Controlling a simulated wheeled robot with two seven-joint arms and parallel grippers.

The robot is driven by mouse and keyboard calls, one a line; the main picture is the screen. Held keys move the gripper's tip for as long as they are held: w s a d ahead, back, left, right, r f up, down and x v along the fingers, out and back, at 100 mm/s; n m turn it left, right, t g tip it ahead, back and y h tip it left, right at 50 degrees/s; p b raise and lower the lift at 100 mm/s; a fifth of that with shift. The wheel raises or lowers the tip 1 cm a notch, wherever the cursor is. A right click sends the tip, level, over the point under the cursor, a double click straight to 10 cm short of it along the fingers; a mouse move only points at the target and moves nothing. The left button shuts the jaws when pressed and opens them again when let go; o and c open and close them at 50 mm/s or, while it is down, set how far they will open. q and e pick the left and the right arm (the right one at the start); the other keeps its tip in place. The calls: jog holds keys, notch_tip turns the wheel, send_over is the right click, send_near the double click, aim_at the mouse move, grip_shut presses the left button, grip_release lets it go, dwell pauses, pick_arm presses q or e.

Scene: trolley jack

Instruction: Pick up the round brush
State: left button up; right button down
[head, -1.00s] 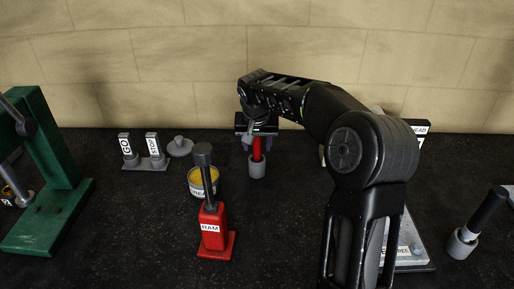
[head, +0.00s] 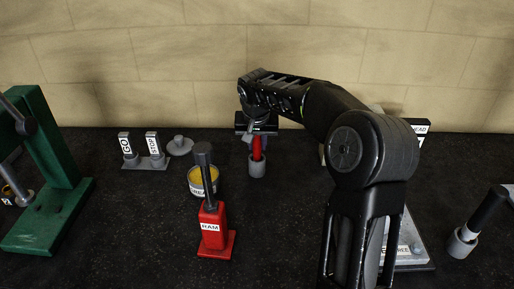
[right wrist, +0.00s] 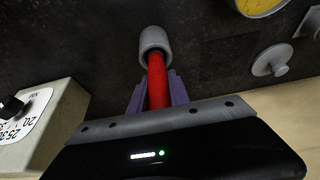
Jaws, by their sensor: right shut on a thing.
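The round brush (head: 257,148) shows as a red handle standing upright in a small grey cup (head: 257,168) at the back middle of the bench. In the right wrist view the red handle (right wrist: 157,78) runs from the grey cup (right wrist: 154,42) to between my fingers. My right gripper (head: 257,136) comes down from above and is shut on the red handle, one purple finger on each side. The brush's lower end is hidden in the cup. My left gripper is not in view.
A red RAM jack (head: 213,231) and a yellow-filled tin (head: 203,181) stand left of the cup. GO and STOP blocks (head: 146,162), a grey lidded disc (head: 180,147) and a green press frame (head: 48,180) are farther left. Another cup with a black handle (head: 463,242) stands right.

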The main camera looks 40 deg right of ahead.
jog(key=shift+r, duration=0.1)
dwell(0.3)
notch_tip(320, 180, up, 10)
jog(key=shift+f+b, duration=0.1)
jog(key=shift+b, duration=0.3)
dwell(0.7)
